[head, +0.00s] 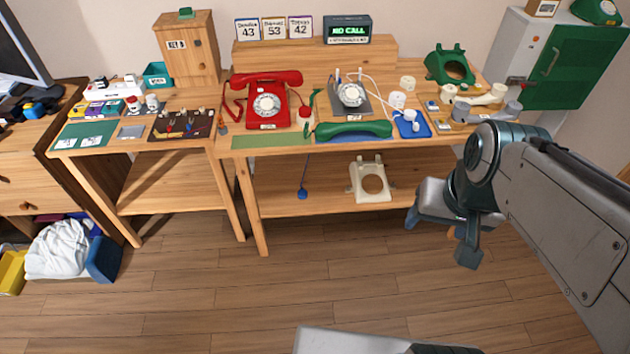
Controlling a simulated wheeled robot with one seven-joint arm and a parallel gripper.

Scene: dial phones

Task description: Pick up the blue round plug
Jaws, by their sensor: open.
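A small blue plug (302,193) is at the lower end of a dark cord that hangs from the front edge of the wooden table (262,215), in front of the lower shelf. It looks roundish, but it is too small to tell its exact shape. My gripper (438,240) is at the right, in front of the table and lower than its top. Its two fingers are spread and nothing shows between them. It is well to the right of the blue plug and somewhat lower in the picture, not touching it.
A cream phone shell (369,180) stands on the lower shelf between plug and gripper. A red phone (266,98), a green handset (352,129) and a blue tray (424,130) are on the tabletop. The floor in front is clear.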

